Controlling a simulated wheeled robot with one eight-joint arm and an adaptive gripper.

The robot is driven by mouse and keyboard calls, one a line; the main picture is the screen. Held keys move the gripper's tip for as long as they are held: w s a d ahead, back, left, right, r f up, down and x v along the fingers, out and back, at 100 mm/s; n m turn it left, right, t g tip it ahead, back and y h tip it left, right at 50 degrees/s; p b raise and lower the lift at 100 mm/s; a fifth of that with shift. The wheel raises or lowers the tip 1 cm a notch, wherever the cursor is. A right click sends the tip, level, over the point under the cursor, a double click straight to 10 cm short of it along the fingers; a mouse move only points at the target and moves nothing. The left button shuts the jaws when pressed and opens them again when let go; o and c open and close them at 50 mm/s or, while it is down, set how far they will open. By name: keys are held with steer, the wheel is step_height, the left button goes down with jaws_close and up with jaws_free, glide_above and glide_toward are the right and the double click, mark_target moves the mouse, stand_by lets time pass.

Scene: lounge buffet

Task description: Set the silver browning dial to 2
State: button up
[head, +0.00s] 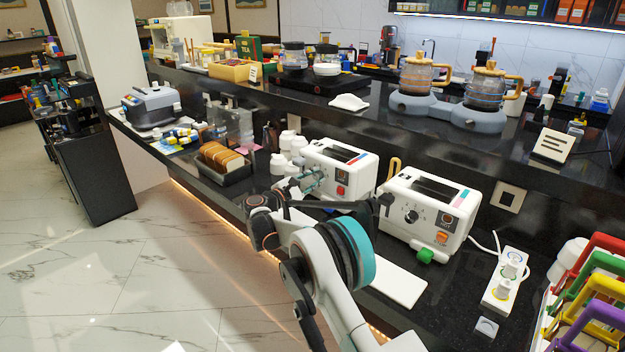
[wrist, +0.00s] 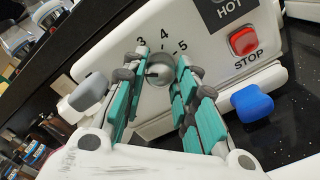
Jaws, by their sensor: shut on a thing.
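The silver browning dial (wrist: 164,72) is on the front of a white toaster (wrist: 218,62). The numbers 3, 4 and 5 show above the dial; other numbers are hidden by my fingers. A small dark mark shows on the dial's left side, but I cannot tell for sure which number it points to. My gripper (wrist: 162,60) has its teal-padded fingers on either side of the dial and is shut on it. In the head view my gripper (head: 312,182) is at the front of the left white toaster (head: 349,158), and the dial is hidden there.
A red STOP button (wrist: 243,41) and a blue knob (wrist: 252,103) are right of the dial. A grey lever (wrist: 90,92) is to its left. A second white toaster (head: 433,200) with a black dial stands at right. A bread tray (head: 222,170) is at left.

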steer(key=shift+a+m, duration=0.1)
steer(key=shift+m, duration=1.2)
steer(key=shift+c, duration=0.2)
steer(key=o, duration=1.1)
steer(key=v, duration=1.2)
